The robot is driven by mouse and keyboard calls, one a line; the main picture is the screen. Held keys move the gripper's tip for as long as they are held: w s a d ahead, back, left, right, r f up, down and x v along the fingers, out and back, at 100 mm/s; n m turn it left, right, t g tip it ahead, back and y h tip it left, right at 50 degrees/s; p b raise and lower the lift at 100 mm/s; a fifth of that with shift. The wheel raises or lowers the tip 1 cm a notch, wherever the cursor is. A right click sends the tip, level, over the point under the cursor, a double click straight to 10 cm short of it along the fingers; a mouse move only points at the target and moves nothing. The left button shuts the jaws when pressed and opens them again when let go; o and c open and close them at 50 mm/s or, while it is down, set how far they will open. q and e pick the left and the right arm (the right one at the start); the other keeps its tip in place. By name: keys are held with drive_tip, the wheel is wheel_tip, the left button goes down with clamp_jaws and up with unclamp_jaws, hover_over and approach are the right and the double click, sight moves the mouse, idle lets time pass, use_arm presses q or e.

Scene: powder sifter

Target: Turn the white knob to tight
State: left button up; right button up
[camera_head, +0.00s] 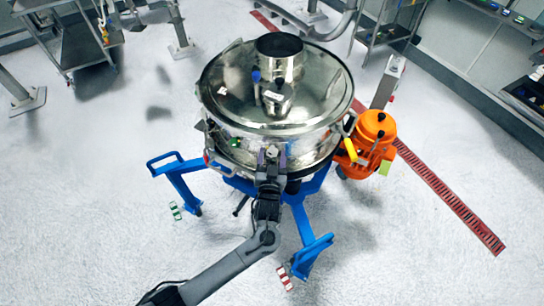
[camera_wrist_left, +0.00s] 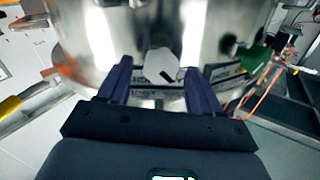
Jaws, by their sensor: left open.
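The white knob (camera_wrist_left: 160,66) shows in the left wrist view as a pale, many-sided disc on the side of the shiny metal sifter drum (camera_wrist_left: 95,35). My left gripper (camera_wrist_left: 157,70) is open, with one dark finger on each side of the knob in that view. I cannot tell whether the fingers touch it. In the head view the left gripper (camera_head: 271,156) is at the front of the sifter drum (camera_head: 235,138), and the knob cannot be made out there. My right gripper is not in view.
The sifter stands on a blue frame (camera_head: 300,215) with legs spreading forward. An orange motor unit (camera_head: 375,130) is at its right. A red floor grate (camera_head: 450,195) runs along the right. Shelves (camera_head: 85,45) stand at the back left. The floor at left is clear.

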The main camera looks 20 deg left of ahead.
use_arm(q)
drive_tip(key=c, duration=1.1)
drive_tip(key=shift+o, duration=0.2)
